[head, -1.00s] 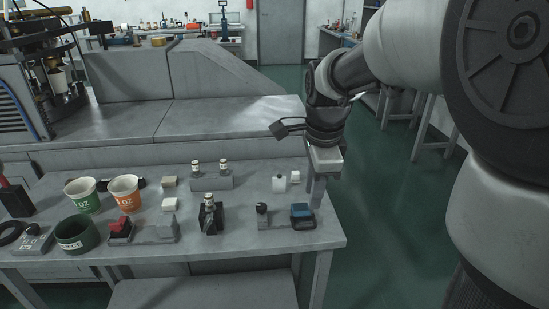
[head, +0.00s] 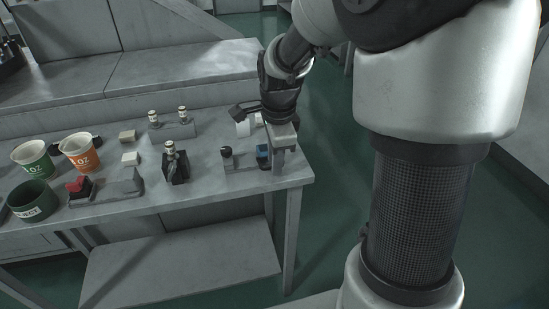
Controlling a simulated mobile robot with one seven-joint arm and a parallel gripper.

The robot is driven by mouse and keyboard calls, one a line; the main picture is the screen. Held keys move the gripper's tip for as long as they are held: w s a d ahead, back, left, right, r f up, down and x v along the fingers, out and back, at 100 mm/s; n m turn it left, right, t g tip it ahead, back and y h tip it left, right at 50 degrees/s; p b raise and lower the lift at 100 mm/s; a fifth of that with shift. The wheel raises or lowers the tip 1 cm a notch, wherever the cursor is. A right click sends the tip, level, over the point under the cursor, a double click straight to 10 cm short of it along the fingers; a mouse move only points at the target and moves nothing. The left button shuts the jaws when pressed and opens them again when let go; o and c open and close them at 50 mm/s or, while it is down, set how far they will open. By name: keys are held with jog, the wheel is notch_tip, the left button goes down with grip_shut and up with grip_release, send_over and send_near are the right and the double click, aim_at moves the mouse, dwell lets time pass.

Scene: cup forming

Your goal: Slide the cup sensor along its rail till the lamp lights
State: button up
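My gripper (head: 279,160) points down over the right end of the grey bench (head: 205,192). It appears from the side, so I cannot tell whether its fingers are apart. A low grey base (head: 243,166) left of it carries a black knob (head: 227,151) and a blue-topped block (head: 262,153), partly hidden by the gripper. A black fixture with a pale-capped post (head: 174,164) stands further left. Behind it a grey block (head: 176,130) holds two similar posts. I cannot tell which of these is the cup sensor, its rail or the lamp. No lit lamp shows.
On the left stand a green-printed cup (head: 34,160), an orange-printed cup (head: 80,152) and a dark green bin (head: 34,201). A red switch (head: 79,186) and pale blocks (head: 129,158) lie between. A raised grey ledge (head: 180,75) runs behind.

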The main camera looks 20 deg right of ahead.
grip_shut()
dwell(1.2)
